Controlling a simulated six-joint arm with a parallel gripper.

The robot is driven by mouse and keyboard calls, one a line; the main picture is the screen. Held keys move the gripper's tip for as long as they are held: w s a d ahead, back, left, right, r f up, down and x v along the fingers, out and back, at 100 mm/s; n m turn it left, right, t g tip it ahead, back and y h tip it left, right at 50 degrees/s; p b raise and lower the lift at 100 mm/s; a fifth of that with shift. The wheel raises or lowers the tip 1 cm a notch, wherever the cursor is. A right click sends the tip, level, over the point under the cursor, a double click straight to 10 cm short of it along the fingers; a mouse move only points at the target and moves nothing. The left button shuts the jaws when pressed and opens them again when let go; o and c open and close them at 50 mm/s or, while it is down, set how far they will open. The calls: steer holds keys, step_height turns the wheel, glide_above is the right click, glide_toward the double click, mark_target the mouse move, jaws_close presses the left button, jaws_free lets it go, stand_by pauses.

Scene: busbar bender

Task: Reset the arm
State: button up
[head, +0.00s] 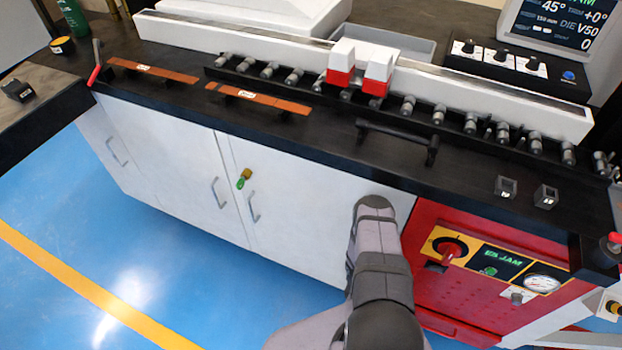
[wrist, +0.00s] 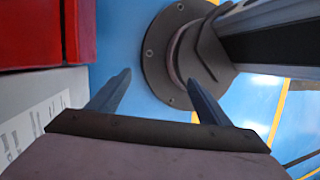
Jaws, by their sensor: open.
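My gripper (wrist: 158,92) is open and empty in the wrist view, its two dark fingers spread apart. Between and beyond the fingers are the blue floor and my own round, bolted base. In the head view my grey arm rises from the bottom edge in front of the white cabinet, left of the red panel (head: 470,288). My gripper cannot be made out in the head view.
The black bench top (head: 330,125) carries two copper bars (head: 152,72) (head: 258,98), a row of rollers, red-and-white blocks (head: 361,70) and a black handle (head: 398,140). A control box (head: 515,70) stands at right. The blue floor (head: 110,245) at left is clear.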

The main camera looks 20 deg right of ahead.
steer(key=w+a+r+m, duration=0.1)
steer(key=w+a+r, duration=0.25)
steer(key=a, duration=0.25)
steer(key=w+a+r+m+g+p, duration=0.1)
steer(key=w+a+r, duration=0.2)
steer(key=w+a, duration=0.15)
steer(key=w+a+r, duration=0.3)
steer(key=a, duration=0.4)
steer(key=w+a+r+m+t+b, duration=0.1)
steer(key=w+a+r+m+b, duration=0.15)
steer(key=w+r, duration=0.4)
step_height(320, 180, up, 14)
steer(key=s+d+m+t+b, duration=0.1)
steer(key=d+m+t+b, duration=0.15)
steer(key=b, duration=0.35)
steer(key=s+d+r+m+t+b, duration=0.1)
steer(key=s+d+r+b, duration=0.15)
steer(key=s, duration=0.35)
steer(key=s+d+r+t+b, duration=0.1)
steer(key=s+r+b, duration=0.3)
steer(key=s, duration=0.1)
step_height(320, 180, up, 22)
steer(key=p, duration=2.1)
steer(key=shift+s+f+p, duration=0.15)
steer(key=shift+f+p, duration=0.1)
steer(key=shift+p, duration=0.05)
